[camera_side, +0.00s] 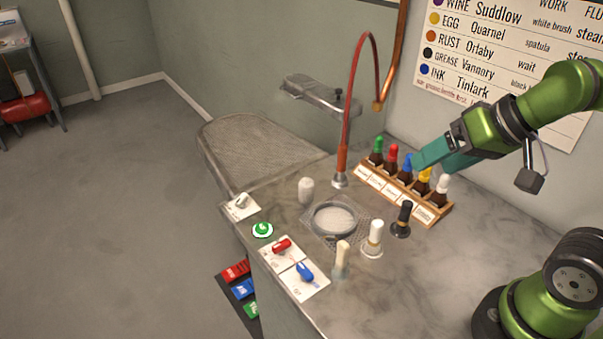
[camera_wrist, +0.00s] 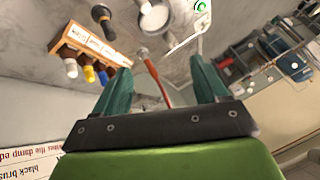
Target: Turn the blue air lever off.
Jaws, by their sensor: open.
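The blue air lever (camera_side: 305,271) sits on a white plate (camera_side: 312,287) near the counter's front left edge in the side view. The red lever (camera_side: 281,246) is on the plate just behind it. My gripper (camera_side: 418,160), with teal fingers, is open and raised by the bottle rack, far from the blue lever. In the wrist view the two fingers of my gripper (camera_wrist: 160,80) stand wide apart with nothing held between them. I cannot make out the blue lever in the wrist view.
A wooden rack (camera_side: 433,212) of bottles with coloured caps stands below my gripper. A red hose (camera_side: 346,120) rises from the counter. A round dish (camera_side: 335,217), a black-topped brush (camera_side: 402,220) and white-topped brush (camera_side: 373,240) stand between the rack and levers.

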